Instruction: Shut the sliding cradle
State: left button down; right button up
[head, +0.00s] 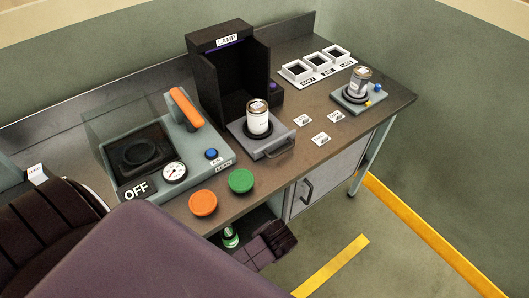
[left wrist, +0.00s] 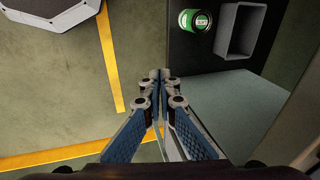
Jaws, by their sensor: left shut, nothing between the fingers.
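The sliding cradle (head: 268,147) is a grey tray with a bar handle at its front. It sticks out from the black lamp housing (head: 205,88) toward the bench's front edge. A white-labelled jar (head: 258,122) stands upright on it. My left gripper (head: 280,240) hangs in front of the bench, below the top's level, apart from the cradle. In the left wrist view its fingers (left wrist: 160,76) are together with nothing between them, above the floor. The cradle is not visible in that view. My right gripper is not in view.
Orange (head: 203,203) and green (head: 241,181) buttons sit at the front edge. A tester with an orange handle (head: 187,108) stands left. Several label cards, a white three-hole rack (head: 318,65) and another jar on a stand (head: 355,97) are right. A green can (left wrist: 195,20) sits under the bench.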

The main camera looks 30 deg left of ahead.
pick_arm(q)
notch_tip(320, 180, up, 11)
jog(key=w+y+p, duration=0.1)
jog(key=p, duration=0.1)
jog(key=t+y, duration=0.2)
jog(key=y, duration=0.6)
send_near(259, 156)
jog(key=f+b, duration=0.1)
jog(key=b, duration=0.2)
jog(key=a+f+b, duration=0.1)
jog(key=f+b, duration=0.1)
jog(key=b, duration=0.2)
jog(key=shift+a, duration=0.2)
jog(key=a+b, duration=0.1)
jog(key=w+a+b, duration=0.1)
jog(key=a, duration=0.1)
jog(key=shift+w+h, duration=0.15)
jog(key=shift+h, duration=0.15)
jog(key=shift+w+a+r+m, duration=0.1)
jog(key=shift+w+a+m, duration=0.15)
jog(key=shift+a, duration=0.25)
